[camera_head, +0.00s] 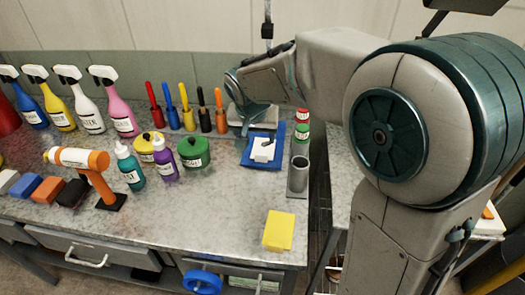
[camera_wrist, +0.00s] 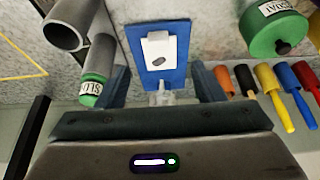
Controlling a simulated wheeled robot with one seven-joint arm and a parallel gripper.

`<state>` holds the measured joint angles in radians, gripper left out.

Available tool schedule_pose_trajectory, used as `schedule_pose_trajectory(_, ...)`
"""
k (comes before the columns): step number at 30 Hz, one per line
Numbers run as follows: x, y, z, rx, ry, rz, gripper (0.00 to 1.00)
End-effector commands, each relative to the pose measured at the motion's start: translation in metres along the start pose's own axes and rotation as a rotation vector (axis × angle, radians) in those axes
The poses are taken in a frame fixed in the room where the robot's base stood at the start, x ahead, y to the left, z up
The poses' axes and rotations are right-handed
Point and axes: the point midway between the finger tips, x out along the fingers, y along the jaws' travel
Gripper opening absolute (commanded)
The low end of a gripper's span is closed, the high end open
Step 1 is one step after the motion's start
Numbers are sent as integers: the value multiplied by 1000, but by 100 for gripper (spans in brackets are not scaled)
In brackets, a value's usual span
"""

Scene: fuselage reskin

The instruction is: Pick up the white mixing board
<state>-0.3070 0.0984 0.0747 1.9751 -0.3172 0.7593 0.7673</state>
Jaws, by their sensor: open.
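The white mixing board (camera_head: 262,153) lies on a blue board (camera_head: 247,162) near the right end of the workbench, with a small dark item on it. In the wrist view the white mixing board (camera_wrist: 152,46) lies ahead of my fingers, on the blue board (camera_wrist: 180,67). My gripper (camera_wrist: 162,88) is open, with a finger on each side of the blue board's near end. A small pale object (camera_wrist: 162,97) shows between the fingers; I cannot tell what it is. In the head view my gripper (camera_head: 253,112) is behind the white board, with its fingertips unclear.
Several coloured-handled tools (camera_head: 205,115) and a green pot (camera_head: 194,151) stand to the left. A yellow block (camera_head: 279,230) lies in front; bare bench surrounds it.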

Motion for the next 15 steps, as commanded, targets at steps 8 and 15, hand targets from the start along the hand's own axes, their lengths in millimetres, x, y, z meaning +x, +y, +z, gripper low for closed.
schedule_pose_trajectory(8, 44, -3, 0, 1, -4, 2, 62)
schedule_pose_trajectory(15, 81, -2, -1, 2, -1, 0, 62)
